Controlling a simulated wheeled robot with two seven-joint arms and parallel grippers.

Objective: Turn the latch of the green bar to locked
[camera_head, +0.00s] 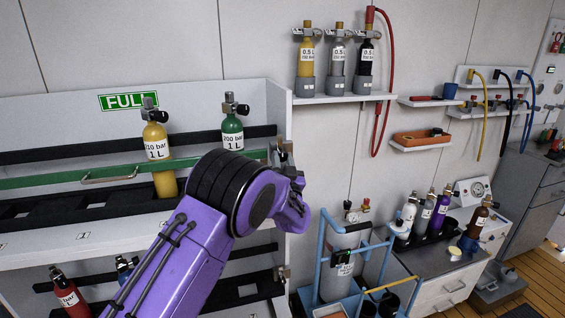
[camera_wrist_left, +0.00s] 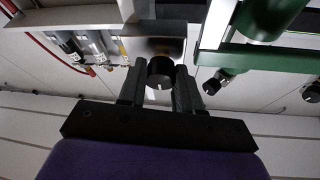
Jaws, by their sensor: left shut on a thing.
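The green bar (camera_head: 60,178) runs across the front of the upper rack bay, in front of a yellow cylinder (camera_head: 166,182) and a green cylinder (camera_head: 232,129). It also shows in the left wrist view (camera_wrist_left: 240,56). The latch (camera_head: 284,147) is at the bar's right end, partly hidden by my purple left arm. In the left wrist view, the dark round latch knob (camera_wrist_left: 160,73) sits between the fingers of my left gripper (camera_wrist_left: 160,88), which is shut on it. A white mark shows on the knob; I cannot tell whether it reads locked. My right gripper is out of view.
A lower bay holds a red cylinder (camera_head: 72,300) and has its own latch (camera_head: 281,272). To the right are a wall shelf (camera_head: 345,98) with three small cylinders, a blue trolley (camera_head: 305,297) with a large grey cylinder, and a cabinet (camera_head: 445,288).

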